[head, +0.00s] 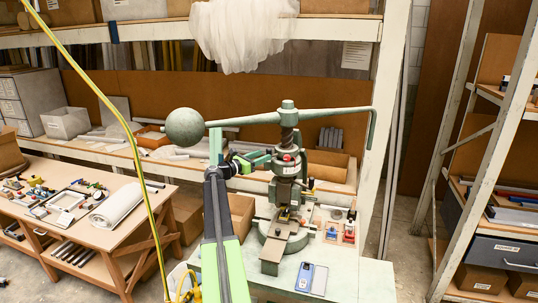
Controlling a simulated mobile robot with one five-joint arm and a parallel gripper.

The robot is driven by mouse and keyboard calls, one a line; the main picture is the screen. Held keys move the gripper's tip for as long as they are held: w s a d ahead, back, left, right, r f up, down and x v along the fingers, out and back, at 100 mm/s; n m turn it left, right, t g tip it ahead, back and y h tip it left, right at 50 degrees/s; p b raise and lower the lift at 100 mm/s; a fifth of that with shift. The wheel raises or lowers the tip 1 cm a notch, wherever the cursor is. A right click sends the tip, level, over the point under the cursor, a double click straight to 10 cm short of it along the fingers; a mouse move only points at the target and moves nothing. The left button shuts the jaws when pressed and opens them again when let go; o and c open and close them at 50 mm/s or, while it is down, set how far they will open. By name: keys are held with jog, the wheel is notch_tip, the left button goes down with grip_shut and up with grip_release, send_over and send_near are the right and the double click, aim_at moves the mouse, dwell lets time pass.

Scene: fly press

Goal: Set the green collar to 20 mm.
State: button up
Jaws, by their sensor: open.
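The fly press (283,232) stands on a pale green bench, its body grey-green. A long arm with a ball weight (184,127) at its left end crosses the top of its screw (288,137). A red part shows on the press head, below the screw. I cannot make out a separate green collar or any millimetre scale at this size. My gripper (266,160) is open, just left of the press head at about the height of the red part. Nothing shows between its fingers. Whether it touches the press, I cannot tell.
The ball arm passes above my gripper. A blue phone (305,276) lies at the bench front; small blue and red items (340,231) sit right of the press. A yellow hose (120,115) hangs at left. A cluttered wooden table (85,215) stands left, shelving right.

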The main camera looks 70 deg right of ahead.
aim_at(283, 149)
jog(key=x, duration=0.5)
grip_shut()
dwell(1.4)
